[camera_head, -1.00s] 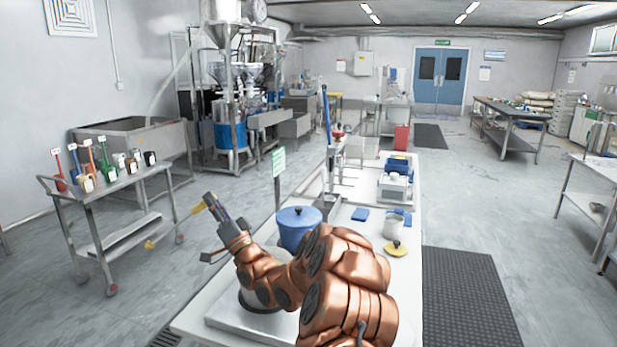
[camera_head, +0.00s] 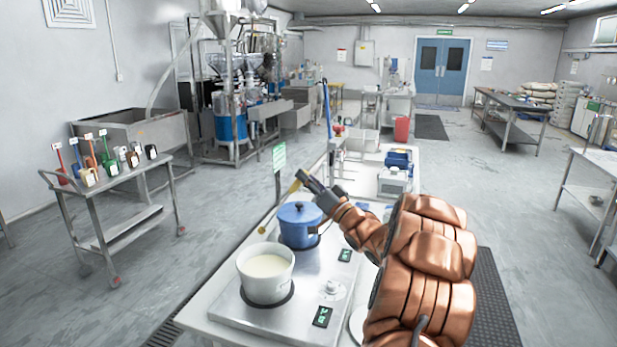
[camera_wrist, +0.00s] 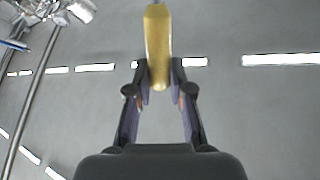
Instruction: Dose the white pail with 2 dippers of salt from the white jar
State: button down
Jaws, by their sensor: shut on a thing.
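My gripper (camera_head: 301,178) is shut on the handle of a yellow dipper (camera_head: 278,209). The handle also shows between the fingers in the wrist view (camera_wrist: 157,45). The dipper slants down to the left, and its small head appears just above the far rim of the white pail in the picture. I cannot tell its depth or whether it holds salt. The white pail (camera_head: 266,286) stands on the near plate of a steel hob and holds a creamy white content. The white jar is not visible now; my arm covers that part of the table.
A blue lidded pot (camera_head: 298,226) stands behind the pail, close under my gripper. The steel hob (camera_head: 235,307) has small green displays (camera_head: 323,316). A green sign (camera_head: 279,157) stands at the table's left edge. A cart (camera_head: 125,177) with several coloured dippers stands left. The floor between is clear.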

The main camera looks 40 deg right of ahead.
jog(key=shift+w+a+r+n+g+y, duration=0.3)
jog(key=shift+w+a+r+n+g, duration=0.35)
jog(key=shift+a+r+n, duration=0.25)
jog(key=shift+w+a+r+n+g+y, duration=0.3)
jog(key=shift+w+a+r+n+g, duration=0.35)
jog(key=shift+a+r, duration=0.3)
jog(key=w+a+r+n+g+p, duration=0.2)
jog(key=w+a+r+n, duration=0.1)
jog(key=a+r, duration=0.1)
jog(key=shift+w+a+r+g+p, duration=0.2)
jog(key=shift+w+a+g+p, duration=0.15)
jog(key=shift+a, duration=0.45)
